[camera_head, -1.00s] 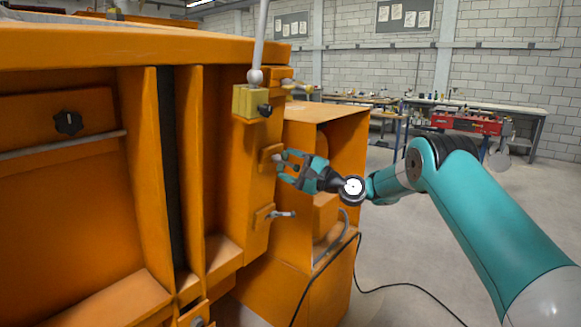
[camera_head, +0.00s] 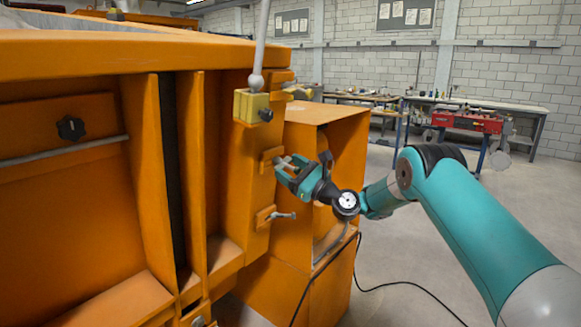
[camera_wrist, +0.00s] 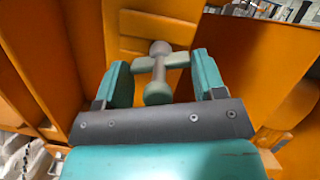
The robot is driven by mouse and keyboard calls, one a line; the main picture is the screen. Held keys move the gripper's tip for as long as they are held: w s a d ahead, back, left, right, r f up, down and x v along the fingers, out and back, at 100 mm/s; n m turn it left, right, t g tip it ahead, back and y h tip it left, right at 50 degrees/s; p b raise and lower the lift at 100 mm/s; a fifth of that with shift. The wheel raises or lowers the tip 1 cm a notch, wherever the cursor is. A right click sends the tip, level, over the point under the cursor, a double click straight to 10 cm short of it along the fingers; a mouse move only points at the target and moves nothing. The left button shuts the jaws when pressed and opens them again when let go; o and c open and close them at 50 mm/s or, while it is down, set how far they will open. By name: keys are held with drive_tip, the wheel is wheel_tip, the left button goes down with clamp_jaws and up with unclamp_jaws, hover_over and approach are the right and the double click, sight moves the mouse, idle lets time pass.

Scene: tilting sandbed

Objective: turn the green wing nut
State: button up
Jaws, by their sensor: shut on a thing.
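The green wing nut (camera_wrist: 157,72) shows in the wrist view as a pale grey-green piece with a round stem and two side wings, in front of the orange frame. It lies between the two teal fingers of my gripper (camera_wrist: 162,78), with its wings reaching towards the finger faces. In the head view my gripper (camera_head: 285,168) is shut on it at the middle bracket of the orange post, turned at a slant. The fingers mostly hide the nut there.
A grey handle (camera_head: 283,215) sticks out on a bracket just below. Above are a yellow block (camera_head: 250,105) with a grey rod and a yellowish fitting (camera_head: 300,91). The orange cabinet (camera_head: 335,130) stands close behind my gripper. Open floor lies to the right.

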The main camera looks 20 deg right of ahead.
drive_tip(key=shift+f+m, duration=0.1)
drive_tip(key=shift+m, duration=0.7)
drive_tip(key=shift+m+t, duration=0.3)
drive_tip(key=o, duration=0.9)
